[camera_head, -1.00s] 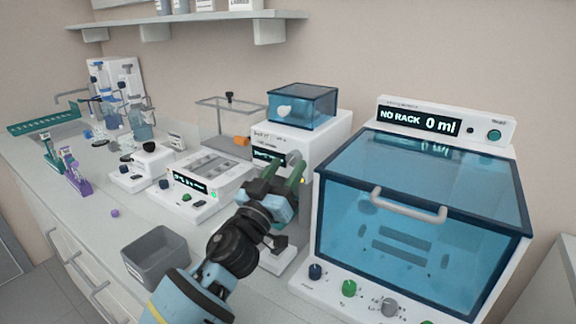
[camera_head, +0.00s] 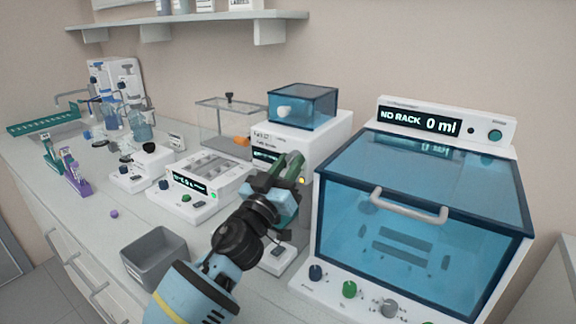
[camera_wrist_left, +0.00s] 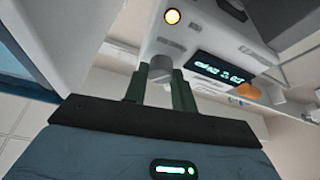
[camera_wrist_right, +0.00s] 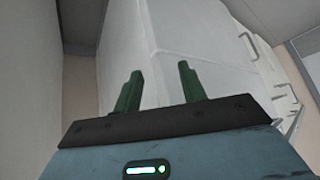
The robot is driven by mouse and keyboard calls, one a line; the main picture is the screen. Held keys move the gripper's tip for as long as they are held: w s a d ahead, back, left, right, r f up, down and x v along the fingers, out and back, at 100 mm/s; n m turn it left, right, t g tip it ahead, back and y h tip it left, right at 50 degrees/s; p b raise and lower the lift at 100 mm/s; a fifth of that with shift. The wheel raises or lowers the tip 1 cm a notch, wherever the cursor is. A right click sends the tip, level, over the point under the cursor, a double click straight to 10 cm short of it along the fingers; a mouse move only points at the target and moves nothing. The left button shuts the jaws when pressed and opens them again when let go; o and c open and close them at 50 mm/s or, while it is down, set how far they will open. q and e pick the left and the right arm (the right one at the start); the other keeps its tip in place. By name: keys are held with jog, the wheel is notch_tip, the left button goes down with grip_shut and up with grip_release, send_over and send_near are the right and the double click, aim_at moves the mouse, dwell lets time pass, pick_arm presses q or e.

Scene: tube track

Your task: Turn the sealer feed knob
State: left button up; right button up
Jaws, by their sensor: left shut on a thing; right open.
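The sealer (camera_head: 322,140) is the white machine with a blue see-through box on top, at the middle back of the bench. My left gripper (camera_head: 283,172) is at its front face. In the left wrist view, the green fingers are shut on a short grey round knob (camera_wrist_left: 160,69), beside the lit display (camera_wrist_left: 220,69). The head view hides this knob behind the gripper. A yellow lit button (camera_wrist_left: 172,16) is on the same face. My right gripper (camera_wrist_right: 158,88) is open and empty in its wrist view, facing white cabinet fronts.
A large blue-hooded cabinet (camera_head: 420,220) reading "NO RACK 0 ml" stands close to the right of my left arm. A white device (camera_head: 205,190) with knobs and a grey open bin (camera_head: 155,258) are to the left. A shelf (camera_head: 200,18) hangs above.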

pick_arm(q)
jog(key=shift+m, duration=0.3)
jog(key=m+g+h, duration=0.1)
jog(key=m+h, duration=0.1)
jog(key=m, duration=0.2)
jog(key=shift+a+r+p, duration=0.1)
jog(key=shift+p, duration=0.2)
jog(key=m, duration=0.2)
jog(key=m+g+h+p, duration=0.1)
jog(key=m, duration=0.1)
jog(key=shift+a+r+g, duration=0.1)
jog(key=shift+g, duration=0.2)
jog(key=m+g+h+p, duration=0.1)
jog(key=m, duration=0.2)
jog(key=shift+w+g, duration=0.1)
jog(key=shift+g, duration=0.2)
jog(key=m, duration=0.2)
jog(key=shift+m+g+h+p, duration=0.35)
jog(key=shift+m+g+h, duration=0.05)
jog(key=shift+m, duration=0.5)
pick_arm(e)
jog(key=shift+t, duration=0.4)
jog(key=w+r, duration=0.1)
jog(key=r, duration=0.1)
jog(key=w+r, duration=0.1)
jog(key=r, duration=0.1)
jog(key=shift+w+d+r, duration=0.1)
jog(key=shift+w+d, duration=0.1)
